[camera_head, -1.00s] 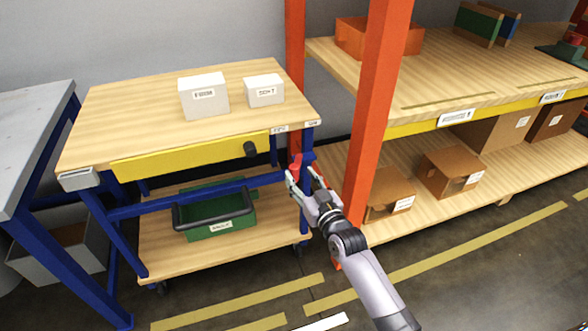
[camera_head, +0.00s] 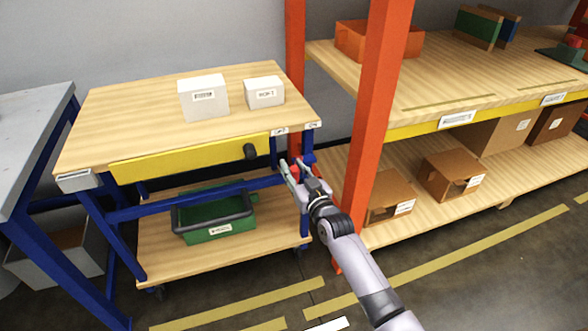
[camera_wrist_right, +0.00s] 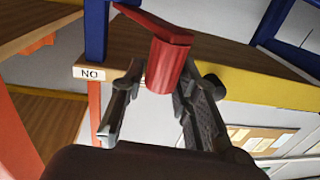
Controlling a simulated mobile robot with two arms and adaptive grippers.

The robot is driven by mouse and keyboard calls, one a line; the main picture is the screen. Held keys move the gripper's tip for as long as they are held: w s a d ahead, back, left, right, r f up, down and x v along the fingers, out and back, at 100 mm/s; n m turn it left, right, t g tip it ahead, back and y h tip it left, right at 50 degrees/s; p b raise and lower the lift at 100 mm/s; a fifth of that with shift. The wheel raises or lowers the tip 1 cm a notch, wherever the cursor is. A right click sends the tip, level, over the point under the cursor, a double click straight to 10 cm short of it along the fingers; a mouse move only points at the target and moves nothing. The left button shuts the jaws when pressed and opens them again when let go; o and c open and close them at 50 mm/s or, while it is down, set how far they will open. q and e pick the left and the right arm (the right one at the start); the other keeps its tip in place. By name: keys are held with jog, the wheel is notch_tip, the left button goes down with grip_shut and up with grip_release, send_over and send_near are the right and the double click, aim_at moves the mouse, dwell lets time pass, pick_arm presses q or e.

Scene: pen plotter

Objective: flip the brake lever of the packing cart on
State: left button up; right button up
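The packing cart (camera_head: 100,135) has a wooden top, blue frame and yellow drawer front. Its red brake lever (camera_wrist_right: 168,65) hangs near the right front leg; in the head view the red handle (camera_head: 296,170) is partly covered by my gripper. My right gripper (camera_head: 297,172) is at the lever. In the right wrist view its fingers (camera_wrist_right: 158,85) stand apart on both sides of the red handle, with a thin gap seemingly left at the left finger. An ON label (camera_wrist_right: 90,73) shows upside down there. My left gripper is out of view.
An orange rack post (camera_head: 367,130) stands close right of my right gripper. White boxes (camera_head: 203,98) are on the cart top, a green bin (camera_head: 208,237) on its lower shelf. A grey table (camera_head: 35,120) is at left.

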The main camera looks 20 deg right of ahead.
grip_shut()
dwell(0.3)
jog(key=shift+s, duration=0.1)
